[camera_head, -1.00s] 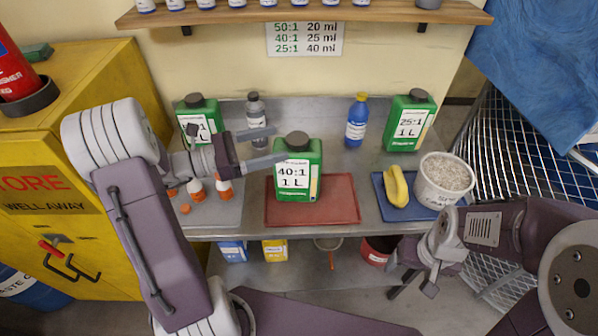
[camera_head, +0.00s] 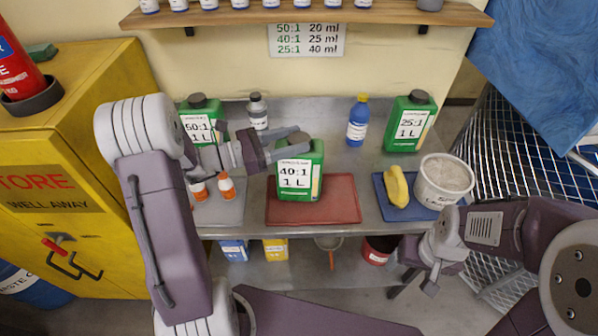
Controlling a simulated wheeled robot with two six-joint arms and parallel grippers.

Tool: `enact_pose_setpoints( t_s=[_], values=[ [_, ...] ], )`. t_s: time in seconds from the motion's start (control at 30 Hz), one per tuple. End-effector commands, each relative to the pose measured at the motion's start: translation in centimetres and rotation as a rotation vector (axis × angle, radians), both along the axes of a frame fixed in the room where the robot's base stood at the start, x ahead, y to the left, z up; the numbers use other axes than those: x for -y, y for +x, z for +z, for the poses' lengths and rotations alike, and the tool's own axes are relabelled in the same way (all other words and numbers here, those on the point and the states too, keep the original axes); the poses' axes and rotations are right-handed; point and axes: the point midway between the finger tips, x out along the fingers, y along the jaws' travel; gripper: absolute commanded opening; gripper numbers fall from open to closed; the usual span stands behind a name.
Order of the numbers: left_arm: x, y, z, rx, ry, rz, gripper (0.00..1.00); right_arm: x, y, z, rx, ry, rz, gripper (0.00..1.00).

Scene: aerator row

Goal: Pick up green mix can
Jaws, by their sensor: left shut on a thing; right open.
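Three green mix cans with white labels are on the metal bench. The 40:1 can (camera_head: 296,178) stands upright on the red tray (camera_head: 342,203). The 50:1 can (camera_head: 199,122) is at the back left, partly behind my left arm. The 25:1 can (camera_head: 409,122) is at the back right. My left gripper (camera_head: 294,143) is shut on the top of the 40:1 can, its fingers around the dark cap and hiding part of it. My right gripper (camera_head: 414,281) is open and empty, low in front of the bench.
A blue tray (camera_head: 417,212) at right holds a yellow object (camera_head: 397,186) and a white tub (camera_head: 442,183). A shelf (camera_head: 300,17) runs above.

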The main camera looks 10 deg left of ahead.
Motion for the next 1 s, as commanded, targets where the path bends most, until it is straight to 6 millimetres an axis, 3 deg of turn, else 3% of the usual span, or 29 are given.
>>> enact_pose_setpoints(
  t_s=[0.37,0.87,1.0],
  values=[
    [0.0,0.0,0.4,0.004,0.0,0.0,0.0,0.0,0.0,0.1,0.0,0.0,0.0,0.76],
    [0.1,0.0,4.4,0.006,0.0,-0.001,0.0,0.0,0.0,0.4,0.0,0.0,0.0,0.76],
    [1.3,-0.3,5.0,0.005,0.0,-0.003,0.0,0.0,0.0,0.4,0.0,0.0,0.0,0.76]
  ],
)
